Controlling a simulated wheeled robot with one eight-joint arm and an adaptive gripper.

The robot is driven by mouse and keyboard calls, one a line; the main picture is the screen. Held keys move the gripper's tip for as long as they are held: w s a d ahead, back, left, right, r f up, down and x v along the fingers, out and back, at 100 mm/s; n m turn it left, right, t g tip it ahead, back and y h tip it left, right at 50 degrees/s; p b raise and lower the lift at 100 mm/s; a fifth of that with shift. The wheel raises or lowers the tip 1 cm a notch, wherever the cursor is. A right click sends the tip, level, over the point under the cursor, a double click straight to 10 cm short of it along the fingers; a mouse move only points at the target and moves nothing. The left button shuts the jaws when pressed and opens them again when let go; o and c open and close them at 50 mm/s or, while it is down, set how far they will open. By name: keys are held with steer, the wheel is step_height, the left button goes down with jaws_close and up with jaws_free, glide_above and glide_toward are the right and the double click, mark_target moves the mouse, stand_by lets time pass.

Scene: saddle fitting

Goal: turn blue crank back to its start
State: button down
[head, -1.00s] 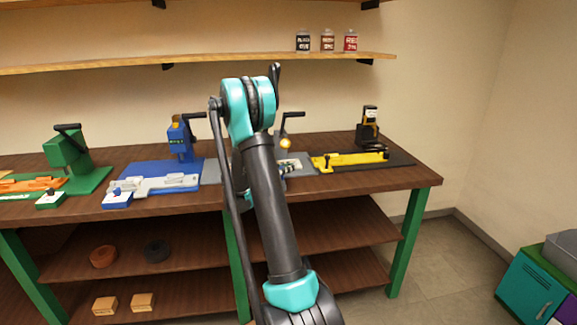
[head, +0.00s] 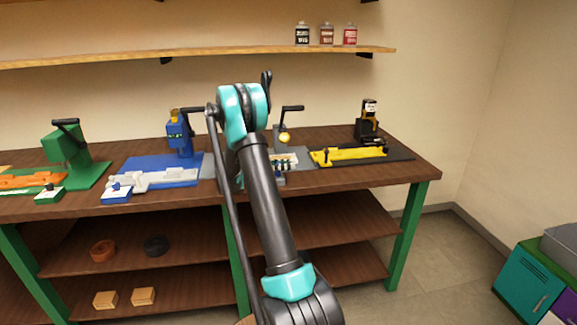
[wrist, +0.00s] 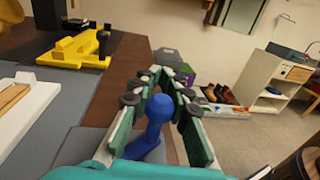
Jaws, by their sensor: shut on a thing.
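The blue crank (wrist: 154,118) stands between the fingers of my gripper (wrist: 160,96) in the wrist view. Its rounded knob shows at the top and its lower part runs down behind the gripper body. The fingers are closed around it, one on each side. In the head view my own arm hides the gripper and the crank. A blue press (head: 180,138) with a black lever stands at the back of the bench, left of my arm, beside a blue base plate (head: 135,164).
The wooden bench (head: 330,186) also holds a green press (head: 66,145), a yellow fixture (head: 345,156) on a dark plate and a black stand (head: 367,125) at right. Several small parts crowd the bench near my arm. Floor is free right of the bench.

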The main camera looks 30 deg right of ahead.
steer(key=c, duration=1.5)
jaws_free()
steer(key=shift+o, duration=0.2)
step_height(320, 180, up, 10)
